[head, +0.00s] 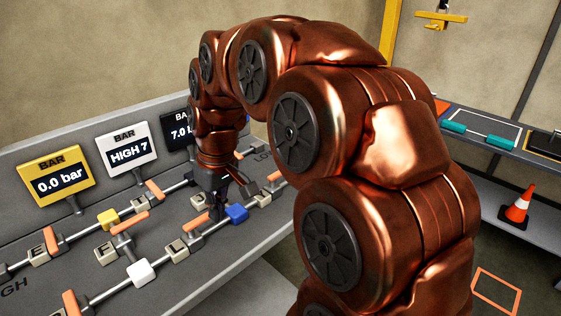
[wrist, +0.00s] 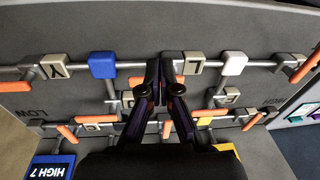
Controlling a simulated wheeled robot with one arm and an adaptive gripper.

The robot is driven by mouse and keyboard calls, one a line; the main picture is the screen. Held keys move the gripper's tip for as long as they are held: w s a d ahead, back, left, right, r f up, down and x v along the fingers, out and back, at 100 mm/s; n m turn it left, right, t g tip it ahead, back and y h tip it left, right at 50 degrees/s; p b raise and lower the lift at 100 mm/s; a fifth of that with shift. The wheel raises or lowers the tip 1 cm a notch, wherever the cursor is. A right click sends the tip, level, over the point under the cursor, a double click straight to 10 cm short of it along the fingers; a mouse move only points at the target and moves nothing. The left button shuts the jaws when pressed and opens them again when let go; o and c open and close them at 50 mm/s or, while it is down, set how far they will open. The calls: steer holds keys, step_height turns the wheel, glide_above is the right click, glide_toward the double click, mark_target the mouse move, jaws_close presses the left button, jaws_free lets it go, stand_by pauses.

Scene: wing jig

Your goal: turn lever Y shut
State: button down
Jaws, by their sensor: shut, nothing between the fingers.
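The tag marked Y (wrist: 55,67) is on the pipe at the upper left of the wrist view, beside a blue block (wrist: 103,65). The orange handle (wrist: 15,87) beyond the tag, at the left edge, appears to be lever Y's and lies roughly along the pipe. In the head view, the tag right of the blue block (head: 237,213) appears to be Y's (head: 264,200), its letter unreadable. My gripper (wrist: 160,75) is shut and empty over the same pipe, on the far side of the blue block from Y, close to another orange handle (wrist: 136,80). My gripper (head: 218,200) partly hides the pipes in the head view.
Several other tagged orange levers and a white block (head: 141,271) crowd the sloped panel. A yellow gauge (head: 57,185) reads 0.0 bar; a white sign (head: 128,154) reads HIGH 7. A traffic cone (head: 519,205) stands on a shelf at the right.

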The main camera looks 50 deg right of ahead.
steer(key=w+d+r+t, duration=0.1)
steer(key=w+d, duration=0.2)
steer(key=d, duration=0.6)
steer(key=w+d+r+t, duration=0.1)
steer(key=w+d, duration=0.2)
steer(key=d, duration=0.6)
steer(key=w+d+r+m+t+h, duration=0.1)
steer(key=w+d+r, duration=0.1)
steer(key=d, duration=0.8)
steer(key=shift+w, duration=0.6)
steer(key=p+x, duration=0.2)
steer(key=x, duration=0.8)
steer(key=shift+s+d+f+p, duration=0.1)
steer(key=shift+s+p, duration=0.05)
steer(key=shift+p, duration=0.15)
steer(key=shift+s+r, duration=0.25)
steer(key=shift+s, duration=0.75)
steer(key=shift+s+f+p, duration=0.15)
steer(key=shift+s+p, duration=0.35)
steer(key=shift+s, duration=0.35)
